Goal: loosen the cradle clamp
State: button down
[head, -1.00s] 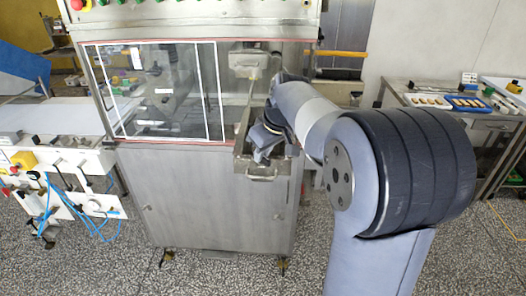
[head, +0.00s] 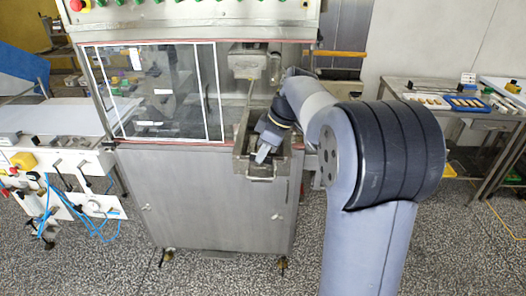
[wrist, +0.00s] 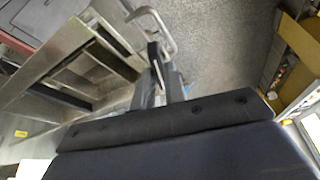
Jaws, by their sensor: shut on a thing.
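My gripper (head: 262,156) is over the open metal trough (head: 243,164) on the front of the steel machine, pointing down. In the wrist view my gripper (wrist: 160,82) is shut, with a small dark piece (wrist: 154,52) between its fingertips. This piece looks like the lever of the cradle clamp, but it is too small to be sure. A bent metal loop handle (wrist: 168,24) on the trough's end lies just beyond the fingertips. The rest of the clamp is hidden by the fingers and the wrist housing.
The machine's glazed cabinet (head: 160,95) stands left of my gripper. A conveyor (head: 60,118) with blue hoses is at far left. A side table (head: 455,110) with trays stands at right. The speckled floor in front is open.

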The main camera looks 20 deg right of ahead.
jog(key=shift+n, duration=0.4)
jog(key=shift+n+g, duration=0.4)
jog(key=shift+n, duration=0.6)
jog(key=c, duration=1.5)
grip_release()
jog(key=shift+w, duration=0.1)
jog(key=v, duration=1)
jog(key=shift+d+r, duration=0.3)
jog(key=shift+r, duration=0.05)
jog(key=shift+f, duration=0.1)
